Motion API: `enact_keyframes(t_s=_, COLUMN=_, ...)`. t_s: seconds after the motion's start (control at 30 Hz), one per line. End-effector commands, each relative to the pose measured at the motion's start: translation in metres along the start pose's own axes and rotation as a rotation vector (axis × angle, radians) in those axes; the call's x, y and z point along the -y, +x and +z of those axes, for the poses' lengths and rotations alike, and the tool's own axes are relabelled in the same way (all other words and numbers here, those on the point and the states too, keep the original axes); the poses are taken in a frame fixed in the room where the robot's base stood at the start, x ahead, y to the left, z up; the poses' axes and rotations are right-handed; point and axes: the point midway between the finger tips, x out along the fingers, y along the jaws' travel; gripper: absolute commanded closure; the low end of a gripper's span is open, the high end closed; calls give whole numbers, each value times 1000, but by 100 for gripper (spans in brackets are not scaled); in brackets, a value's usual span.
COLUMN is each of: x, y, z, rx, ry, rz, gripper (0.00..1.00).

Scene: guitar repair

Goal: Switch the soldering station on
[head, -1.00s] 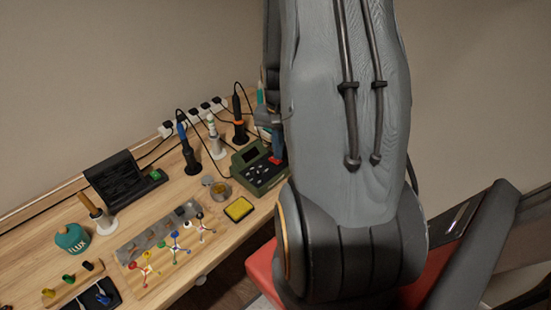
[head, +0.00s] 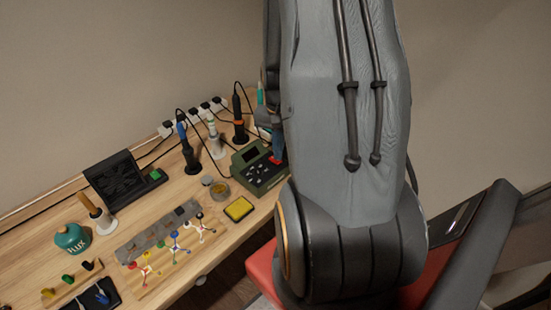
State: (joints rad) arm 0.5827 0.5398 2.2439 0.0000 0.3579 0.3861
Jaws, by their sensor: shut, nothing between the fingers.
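The green soldering station (head: 262,180) stands on the workbench, with a small dark display and several light buttons on its sloping face. A red part (head: 276,160), which looks like its switch, is at the upper right of that face. My gripper (head: 278,154) is shut and empty, its bluish fingers pointing down right at the red part. I cannot tell whether they touch it. My arm hides the station's right side and most of the gripper. I see no lit display.
A blue-handled iron (head: 187,148) and an orange-ringed iron (head: 238,115) stand in holders behind the station. A flux jar (head: 72,238) and a black fan unit (head: 122,178) are further left.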

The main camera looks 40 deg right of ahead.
Motion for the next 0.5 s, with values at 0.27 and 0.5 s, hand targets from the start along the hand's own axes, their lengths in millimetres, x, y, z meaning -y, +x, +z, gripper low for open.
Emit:
enact_keyframes(t_s=0.27, x=0, y=4, z=0, rx=0, ry=0, rz=0, gripper=100)
enact_keyframes(t_s=0.5, x=0, y=7, z=0, rx=0, ry=0, rz=0, gripper=100)
